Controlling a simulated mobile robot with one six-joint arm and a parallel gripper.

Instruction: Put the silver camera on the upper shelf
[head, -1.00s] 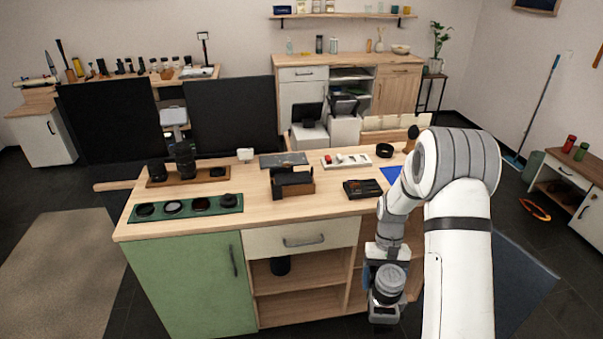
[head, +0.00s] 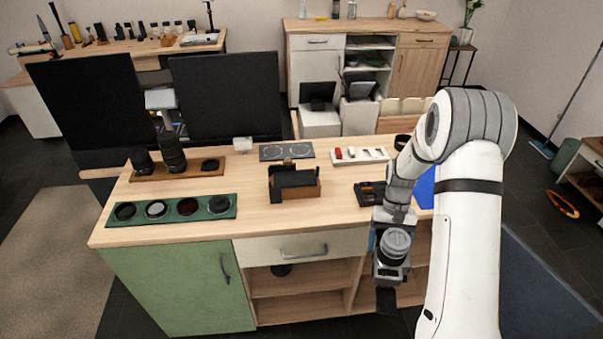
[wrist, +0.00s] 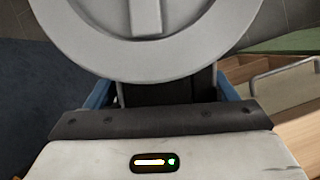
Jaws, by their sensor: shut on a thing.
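My gripper (head: 388,284) is low at the right front of the wooden counter, outside its open bay. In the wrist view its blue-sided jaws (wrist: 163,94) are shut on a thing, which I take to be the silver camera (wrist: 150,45). A large grey round face with a bar fills the top of that view, and a dark part shows behind it between the jaws.
The counter top (head: 250,207) carries a green tray (head: 172,222) of round lenses, a wooden box with a black item (head: 293,183), a black case (head: 369,193) and a white tray (head: 355,155). A drawer handle (head: 303,256) sticks out above the bay. Floor in front is clear.

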